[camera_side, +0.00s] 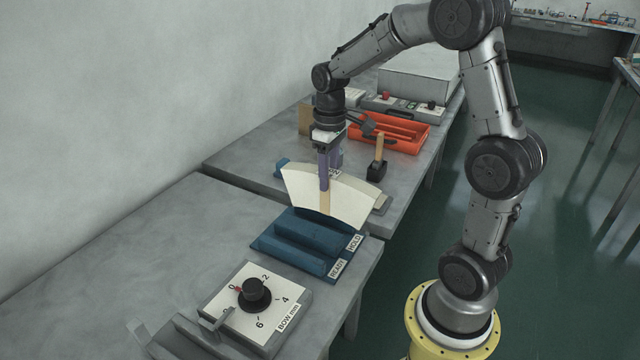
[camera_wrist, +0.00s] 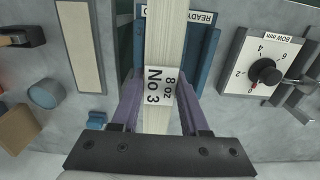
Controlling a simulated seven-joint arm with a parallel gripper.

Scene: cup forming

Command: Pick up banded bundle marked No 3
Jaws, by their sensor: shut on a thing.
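The banded bundle marked No 3 (camera_side: 352,203) is a cream, fan-shaped stack with a tan band down its middle in the side view. In the wrist view its long edge (camera_wrist: 166,35) runs away from me, and a white label reads "8 oz No 3". My gripper (camera_side: 329,172) is shut on the bundle, with a purple finger on each side; the fingers (camera_wrist: 158,95) flank the label in the wrist view. The bundle stands upright over the far side of the blue rack (camera_side: 290,258), labelled READY and HOLD. I cannot tell whether its lower edge touches the rack.
A grey box with a BOW mm dial (camera_side: 254,294) stands in front of the rack. Behind the bundle are a wooden-handled mallet (camera_side: 378,160), an orange tray (camera_side: 412,133) and a control box (camera_side: 405,105). The bench to the left (camera_side: 110,240) is clear.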

